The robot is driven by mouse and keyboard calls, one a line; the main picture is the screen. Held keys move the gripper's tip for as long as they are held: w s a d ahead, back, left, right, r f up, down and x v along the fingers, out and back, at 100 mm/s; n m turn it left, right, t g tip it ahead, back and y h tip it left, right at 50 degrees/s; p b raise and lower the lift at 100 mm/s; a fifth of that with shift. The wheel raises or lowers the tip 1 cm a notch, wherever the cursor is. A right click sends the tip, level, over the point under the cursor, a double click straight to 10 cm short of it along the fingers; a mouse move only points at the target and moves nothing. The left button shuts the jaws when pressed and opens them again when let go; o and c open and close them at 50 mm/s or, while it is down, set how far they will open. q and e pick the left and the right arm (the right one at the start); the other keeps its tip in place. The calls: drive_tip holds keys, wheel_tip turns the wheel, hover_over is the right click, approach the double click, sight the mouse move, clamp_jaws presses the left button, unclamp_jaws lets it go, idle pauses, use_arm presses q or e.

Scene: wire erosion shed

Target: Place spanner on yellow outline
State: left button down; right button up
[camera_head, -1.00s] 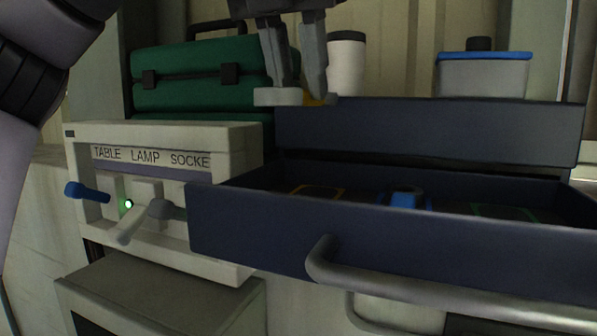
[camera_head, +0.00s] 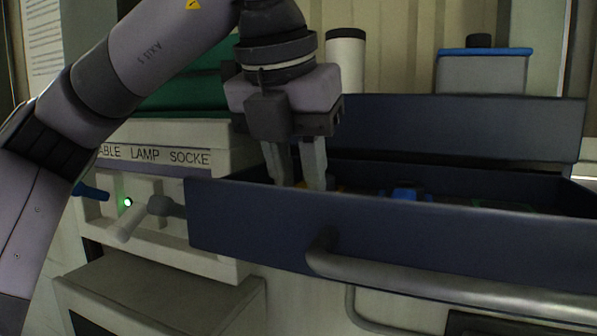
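My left gripper (camera_head: 297,183) points straight down into the open dark blue drawer (camera_head: 400,235), at its left part. Its two fingers show a narrow gap between them, but the fingertips are hidden behind the drawer's front wall. I cannot see whether they hold anything. The spanner cannot be made out now. A small bit of orange-yellow (camera_head: 338,187) shows just right of the fingers; I cannot tell whether it is the yellow outline or part of a tool. My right gripper is not in view.
A blue object (camera_head: 404,194) sits in the drawer's middle, with a faint green outline (camera_head: 500,206) to its right. The drawer's grey handle (camera_head: 420,288) juts forward. A panel with levers (camera_head: 150,208) stands left. A white cup (camera_head: 346,62) and a blue-lidded box (camera_head: 484,72) stand behind.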

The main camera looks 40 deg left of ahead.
use_arm(q)
drive_tip(key=c, duration=0.9)
unclamp_jaws()
drive_tip(key=shift+r, duration=0.1)
drive_tip(key=p+v, duration=0.1)
drive_tip(key=v, duration=1.1)
